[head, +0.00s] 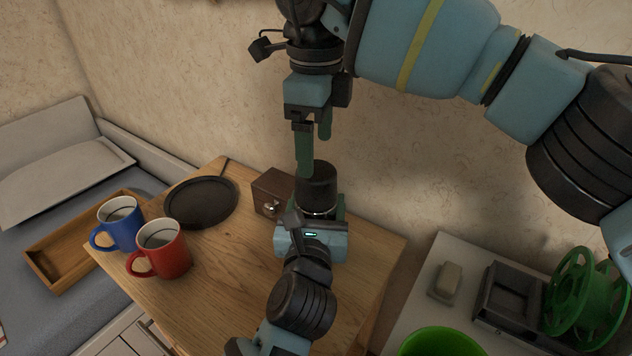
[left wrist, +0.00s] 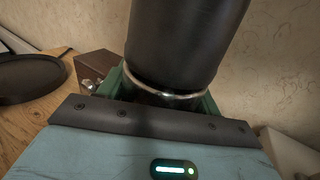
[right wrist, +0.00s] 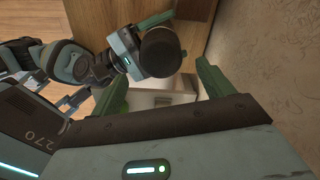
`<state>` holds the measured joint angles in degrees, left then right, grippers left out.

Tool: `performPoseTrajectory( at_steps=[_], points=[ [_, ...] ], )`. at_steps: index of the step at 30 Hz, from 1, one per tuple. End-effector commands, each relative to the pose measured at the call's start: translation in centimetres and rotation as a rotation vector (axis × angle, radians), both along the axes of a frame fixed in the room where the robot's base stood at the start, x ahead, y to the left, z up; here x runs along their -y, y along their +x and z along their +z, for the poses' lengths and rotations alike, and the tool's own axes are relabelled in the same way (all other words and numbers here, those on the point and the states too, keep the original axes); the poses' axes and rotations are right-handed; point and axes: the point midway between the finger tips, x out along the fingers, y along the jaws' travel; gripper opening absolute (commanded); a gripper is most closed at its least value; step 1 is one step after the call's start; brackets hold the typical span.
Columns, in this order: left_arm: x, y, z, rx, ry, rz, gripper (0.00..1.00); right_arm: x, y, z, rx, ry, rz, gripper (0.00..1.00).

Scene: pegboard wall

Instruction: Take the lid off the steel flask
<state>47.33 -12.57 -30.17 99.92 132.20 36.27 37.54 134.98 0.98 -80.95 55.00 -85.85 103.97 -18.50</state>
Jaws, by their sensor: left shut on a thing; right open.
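The steel flask (head: 318,213) stands upright on the wooden table, mostly hidden behind my left gripper; its bright steel rim (left wrist: 165,92) shows in the left wrist view. Its black lid (head: 316,184) sits on top, and also fills the upper middle of the left wrist view (left wrist: 187,40). My left gripper (head: 312,215) is shut on the flask body below the lid, with green fingers on both sides. My right gripper (head: 314,153) is open and empty, pointing down just above the lid. In the right wrist view the lid (right wrist: 161,52) shows from above, near the finger on the right.
A brown box with a knob (head: 271,192) stands left of the flask. A black round plate (head: 201,202), a blue mug (head: 119,226) and a red mug (head: 163,251) are farther left on the table (head: 215,290). The wall is close behind. A white surface with a green spool (head: 582,300) lies right.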

Motion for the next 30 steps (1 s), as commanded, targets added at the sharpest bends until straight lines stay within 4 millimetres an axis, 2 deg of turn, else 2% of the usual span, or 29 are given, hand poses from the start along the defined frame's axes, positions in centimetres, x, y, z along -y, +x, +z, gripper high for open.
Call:
performPoseTrajectory(
  at_steps=[30],
  points=[
    [0.08, -0.04, -0.14, -0.003, 0.0, -0.001, 0.0, -0.02, 0.06, -0.03, -0.002, 0.002, -1.586, 0.8]
  ],
)
